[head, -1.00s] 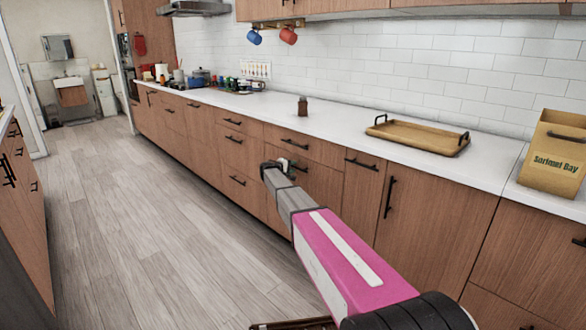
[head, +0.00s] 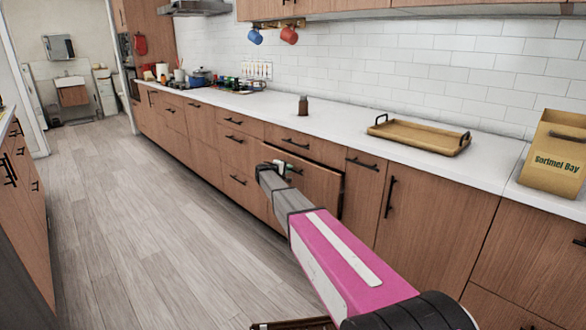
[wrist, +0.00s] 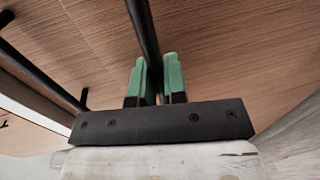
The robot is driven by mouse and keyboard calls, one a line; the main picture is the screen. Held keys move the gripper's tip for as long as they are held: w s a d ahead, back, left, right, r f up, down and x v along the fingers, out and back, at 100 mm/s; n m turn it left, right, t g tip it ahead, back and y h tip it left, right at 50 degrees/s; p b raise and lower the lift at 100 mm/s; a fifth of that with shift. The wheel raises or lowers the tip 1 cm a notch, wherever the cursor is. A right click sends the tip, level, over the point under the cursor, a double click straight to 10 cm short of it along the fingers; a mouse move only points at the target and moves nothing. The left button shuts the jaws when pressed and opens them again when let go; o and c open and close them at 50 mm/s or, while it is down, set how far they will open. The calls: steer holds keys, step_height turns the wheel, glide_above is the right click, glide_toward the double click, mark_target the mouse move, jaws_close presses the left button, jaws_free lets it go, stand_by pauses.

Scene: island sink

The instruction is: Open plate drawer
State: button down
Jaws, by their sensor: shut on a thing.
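A wooden drawer (head: 318,186) in the lower cabinet row stands pulled partly out, with a dark gap at its right side. My gripper (head: 283,166) is at its front, shut on the drawer's black bar handle. In the wrist view the handle (wrist: 145,35) runs between the green fingertips of my gripper (wrist: 158,78). In the head view my arm hides part of the drawer front and most of this handle. The drawer's contents are not visible.
A shut drawer (head: 300,140) is above the open one. A cabinet door with an upright handle (head: 389,197) is to its right. A wooden tray (head: 420,136), a small brown bottle (head: 303,105) and a paper bag (head: 555,155) stand on the counter. The floor (head: 150,240) at left is clear.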

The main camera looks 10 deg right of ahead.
steer(key=f+v, duration=0.2)
steer(key=v, duration=1.2)
steer(key=f+v, duration=0.3)
steer(key=v, duration=1.2)
steer(key=s+a+f+v, duration=0.1)
steer(key=f+v, duration=0.2)
steer(key=v, duration=1.1)
steer(key=shift+s+a+f, duration=0.15)
steer(key=shift+s+a, duration=0.05)
steer(key=shift+a, duration=0.05)
steer(key=c, duration=1.2)
jaws_free()
steer(key=v, duration=1)
steer(key=shift+s+a, duration=0.25)
steer(key=shift+a, duration=0.1)
